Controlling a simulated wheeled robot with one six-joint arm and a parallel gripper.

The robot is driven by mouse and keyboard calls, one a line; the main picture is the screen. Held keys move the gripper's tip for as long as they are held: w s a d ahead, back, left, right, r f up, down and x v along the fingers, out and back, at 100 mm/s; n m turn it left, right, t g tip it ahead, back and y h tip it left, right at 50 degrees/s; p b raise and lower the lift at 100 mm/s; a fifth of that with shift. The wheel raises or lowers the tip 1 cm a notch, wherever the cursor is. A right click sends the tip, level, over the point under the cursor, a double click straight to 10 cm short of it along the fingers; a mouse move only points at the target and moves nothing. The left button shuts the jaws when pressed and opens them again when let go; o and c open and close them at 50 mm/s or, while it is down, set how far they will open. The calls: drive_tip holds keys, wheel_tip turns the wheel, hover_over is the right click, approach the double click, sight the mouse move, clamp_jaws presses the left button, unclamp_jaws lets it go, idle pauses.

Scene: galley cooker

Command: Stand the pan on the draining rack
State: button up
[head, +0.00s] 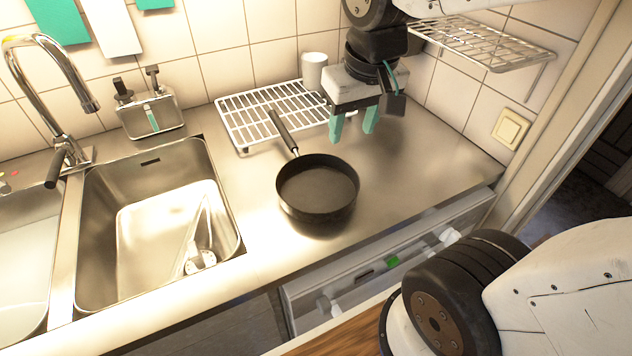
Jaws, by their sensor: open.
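The black pan (317,187) sits upright on the steel counter, right of the sink. Its dark handle (282,131) points up and left, reaching over the front part of the rack. The draining rack (241,122) is a white wire grid lying on the counter against the back wall, behind the pan. My gripper (353,126) points down with its two green fingers apart and nothing between them. It is behind and to the right of the pan, by the rack's right end, and clear of the handle.
A white cup (314,70) stands at the rack's back edge. A caddy (151,114) stands behind the sink (160,225), left of the rack. A wire wall shelf (480,42) juts out at upper right. The counter (430,160) right of the pan is bare.

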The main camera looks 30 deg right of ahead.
drive_tip(key=t, duration=0.2)
approach(287, 134)
drive_tip(key=shift+x, duration=1.15)
drive_tip(key=x, duration=0.8)
drive_tip(key=shift+s, duration=0.1)
clamp_jaws()
